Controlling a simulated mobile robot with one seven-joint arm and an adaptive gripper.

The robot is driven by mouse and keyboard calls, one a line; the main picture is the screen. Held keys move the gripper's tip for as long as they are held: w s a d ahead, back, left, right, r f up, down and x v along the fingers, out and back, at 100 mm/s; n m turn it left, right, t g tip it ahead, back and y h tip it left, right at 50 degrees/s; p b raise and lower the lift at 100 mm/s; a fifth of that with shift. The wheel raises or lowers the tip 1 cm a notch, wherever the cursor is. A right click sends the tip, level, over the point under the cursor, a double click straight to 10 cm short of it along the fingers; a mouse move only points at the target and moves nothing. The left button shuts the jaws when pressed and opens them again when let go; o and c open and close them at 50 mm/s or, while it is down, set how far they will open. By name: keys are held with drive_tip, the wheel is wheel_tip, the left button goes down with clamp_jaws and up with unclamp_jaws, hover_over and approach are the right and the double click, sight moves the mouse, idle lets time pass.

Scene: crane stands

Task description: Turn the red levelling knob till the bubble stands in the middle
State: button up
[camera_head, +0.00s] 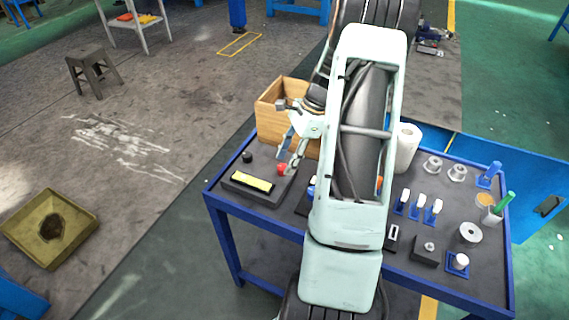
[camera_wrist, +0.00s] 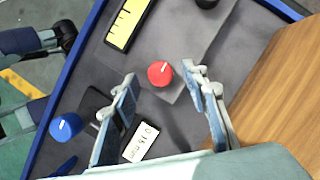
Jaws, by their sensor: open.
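The red knob (camera_head: 282,169) sits on a dark block at the left part of the blue table. It shows in the wrist view (camera_wrist: 160,73) with a white pointer line on top. The yellow level vial (camera_head: 252,181) lies beside it, with black marks in the wrist view (camera_wrist: 125,22). I cannot make out the bubble. My gripper (camera_head: 289,154) is open. In the wrist view its two fingers (camera_wrist: 160,78) are spread to either side of the red knob, with gaps on both sides. I cannot tell how far above the knob the fingertips are.
A black knob (camera_head: 247,157) stands near the vial. A wooden box (camera_head: 272,112) stands close behind my gripper. A blue knob (camera_wrist: 66,127) and a white label card (camera_wrist: 140,142) lie nearby. Several fittings and a white roll (camera_head: 407,147) fill the table's right side.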

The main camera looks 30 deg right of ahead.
drive_tip(key=shift+x, duration=0.9)
drive_tip(key=shift+c, duration=0.3)
clamp_jaws()
drive_tip(key=shift+n, duration=0.3)
